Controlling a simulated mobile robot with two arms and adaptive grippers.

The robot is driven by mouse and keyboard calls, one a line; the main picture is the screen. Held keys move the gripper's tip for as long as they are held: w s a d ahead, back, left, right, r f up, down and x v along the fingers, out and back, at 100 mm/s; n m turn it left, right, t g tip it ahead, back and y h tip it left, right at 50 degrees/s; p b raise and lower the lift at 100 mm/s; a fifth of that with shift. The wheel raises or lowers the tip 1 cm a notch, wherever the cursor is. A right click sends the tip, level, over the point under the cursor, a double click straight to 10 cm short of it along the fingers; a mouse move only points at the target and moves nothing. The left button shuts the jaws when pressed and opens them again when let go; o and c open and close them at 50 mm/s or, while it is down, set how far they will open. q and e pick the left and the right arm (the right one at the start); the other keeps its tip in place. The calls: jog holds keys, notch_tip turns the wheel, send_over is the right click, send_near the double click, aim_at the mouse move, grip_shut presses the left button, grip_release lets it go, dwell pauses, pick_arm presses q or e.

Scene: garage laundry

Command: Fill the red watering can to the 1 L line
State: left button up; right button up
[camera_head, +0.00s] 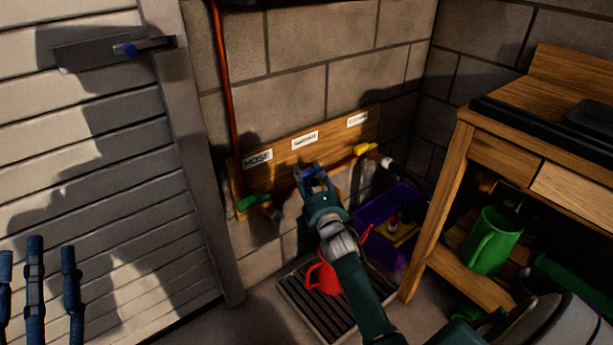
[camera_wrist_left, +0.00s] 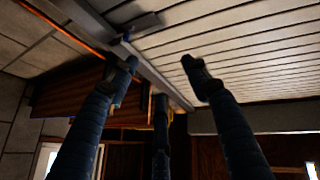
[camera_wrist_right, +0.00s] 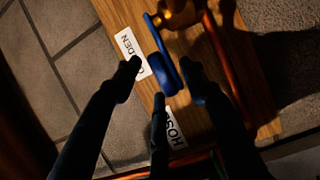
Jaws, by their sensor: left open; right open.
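The red watering can (camera_head: 322,278) stands on the floor grate below the wall taps, partly hidden behind my right arm. My right gripper (camera_head: 312,177) is open at the middle tap on the wooden board. In the right wrist view, its blue handle (camera_wrist_right: 164,64) lies between my spread fingers (camera_wrist_right: 160,85); contact is unclear. A green tap handle (camera_head: 250,202) is on the left and a yellow one (camera_head: 365,149) on the right. My left gripper (camera_head: 38,262) is open and empty at the lower left. The can's water level and 1 L line are not visible.
The wooden board (camera_head: 278,166) carries labels, including HOSE (camera_head: 257,159). A purple crate (camera_head: 372,215) stands right of the grate (camera_head: 298,294). A wooden workbench (camera_head: 448,192) on the right holds a green watering can (camera_head: 486,248). A white slatted door (camera_head: 95,200) fills the left.

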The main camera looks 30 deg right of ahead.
pick_arm(q)
jog(key=shift+s+a+r+t+h, duration=0.1)
jog(key=shift+s+r+t+h, duration=0.05)
jog(key=shift+s+r+t, duration=0.5)
jog(key=shift+s+a+r+t+h, duration=0.15)
jog(key=shift+s+r+t, duration=0.25)
jog(key=shift+r, duration=0.4)
pick_arm(e)
jog(key=shift+x, duration=1)
pick_arm(q)
jog(key=shift+d, duration=0.1)
pick_arm(e)
grip_shut()
